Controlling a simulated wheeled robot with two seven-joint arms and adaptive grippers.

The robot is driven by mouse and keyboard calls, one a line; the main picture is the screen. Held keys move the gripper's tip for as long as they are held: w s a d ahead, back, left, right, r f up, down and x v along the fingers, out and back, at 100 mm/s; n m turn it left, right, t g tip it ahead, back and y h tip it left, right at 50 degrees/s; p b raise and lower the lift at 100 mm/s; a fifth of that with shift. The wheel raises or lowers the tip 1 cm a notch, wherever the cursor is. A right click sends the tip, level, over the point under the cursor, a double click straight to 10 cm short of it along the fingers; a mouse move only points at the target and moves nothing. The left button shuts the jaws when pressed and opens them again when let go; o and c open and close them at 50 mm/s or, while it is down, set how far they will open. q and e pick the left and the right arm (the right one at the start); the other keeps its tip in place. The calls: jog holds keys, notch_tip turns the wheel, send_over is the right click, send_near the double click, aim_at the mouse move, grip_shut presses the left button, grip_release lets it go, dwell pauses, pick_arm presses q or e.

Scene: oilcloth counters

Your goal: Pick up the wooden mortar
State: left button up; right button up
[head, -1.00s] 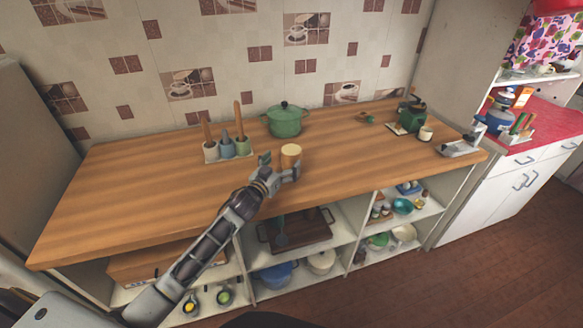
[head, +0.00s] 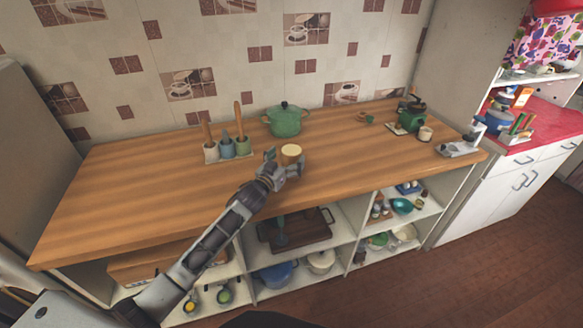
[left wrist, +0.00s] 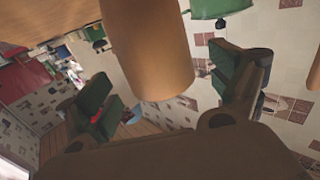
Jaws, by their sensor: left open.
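The wooden mortar (head: 291,151), a small light-brown cylinder with a paler top, stands upright on the wooden counter near its front edge. My left gripper (head: 284,161) is open right at it, with one finger to its left and one to its right. In the left wrist view the mortar (left wrist: 150,50) reaches down between the two spread green-padded fingers of the gripper (left wrist: 178,82). Gaps show on both sides there, so the fingers do not appear closed on it. My right gripper is not in view.
A green lidded pot (head: 285,120) stands behind the mortar. A holder with several utensil cups (head: 228,148) is to the left. A green grinder (head: 409,118), a small cup (head: 425,134) and a grey device (head: 461,146) are at the right. The counter's left part is clear.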

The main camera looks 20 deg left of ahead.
aim_at(296, 148)
pick_arm(q)
jog(key=shift+w+d, duration=0.2)
jog(key=shift+w, duration=0.6)
jog(key=shift+w+d, duration=0.15)
jog(key=shift+w, duration=0.65)
jog(key=shift+c, duration=0.4)
jog(key=c, duration=1.5)
jog(key=shift+r, duration=5)
